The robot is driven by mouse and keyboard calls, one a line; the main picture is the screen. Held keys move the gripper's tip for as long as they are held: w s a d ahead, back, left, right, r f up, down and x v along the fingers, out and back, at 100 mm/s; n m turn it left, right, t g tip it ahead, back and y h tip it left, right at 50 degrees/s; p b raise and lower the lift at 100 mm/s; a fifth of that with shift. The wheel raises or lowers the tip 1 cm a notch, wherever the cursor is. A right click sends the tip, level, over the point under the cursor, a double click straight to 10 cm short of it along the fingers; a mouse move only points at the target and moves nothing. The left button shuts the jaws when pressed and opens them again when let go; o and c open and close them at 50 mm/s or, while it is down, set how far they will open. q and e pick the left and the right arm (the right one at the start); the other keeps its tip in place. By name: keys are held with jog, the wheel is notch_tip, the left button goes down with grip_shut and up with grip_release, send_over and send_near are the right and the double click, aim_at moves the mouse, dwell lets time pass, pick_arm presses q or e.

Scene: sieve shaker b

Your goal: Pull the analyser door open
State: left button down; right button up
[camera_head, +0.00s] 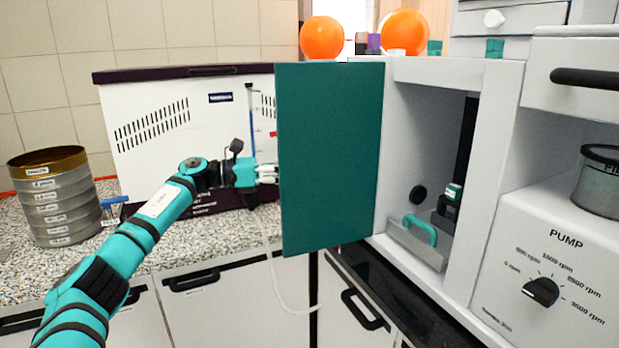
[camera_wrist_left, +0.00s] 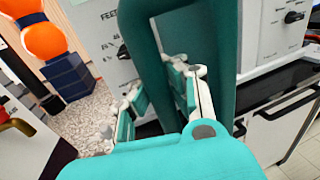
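The analyser door (camera_head: 330,160) is a flat teal panel in the middle of the head view. It stands swung open, away from the white analyser housing (camera_head: 408,140), whose inside shows to the right. My left gripper (camera_head: 270,174) is at the door's left edge, and its fingertips go out of sight behind the panel. In the left wrist view a teal handle (camera_wrist_left: 157,65) passes between the fingers of this gripper (camera_wrist_left: 163,98), which look closed around its bar. The head view hides the handle. My right gripper is in neither view.
A sieve stack (camera_head: 60,200) stands on the speckled counter at the left. A white cabinet with a dark lid (camera_head: 185,72) is behind my left arm. Two orange balls (camera_head: 321,38) are above the analyser. A pump unit (camera_head: 560,265) is at the right.

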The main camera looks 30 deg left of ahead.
pick_arm(q)
jog(key=c, duration=2)
grip_release()
jog(key=shift+a, duration=0.5)
jog(key=o, duration=0.7)
jog(key=shift+v, duration=0.8)
jog(key=shift+c, duration=0.2)
jog(key=shift+o, duration=0.9)
jog(key=shift+r, duration=0.1)
jog(key=shift+w+d, duration=0.3)
jog(key=shift+d, duration=0.15)
jog(key=v, duration=1.2)
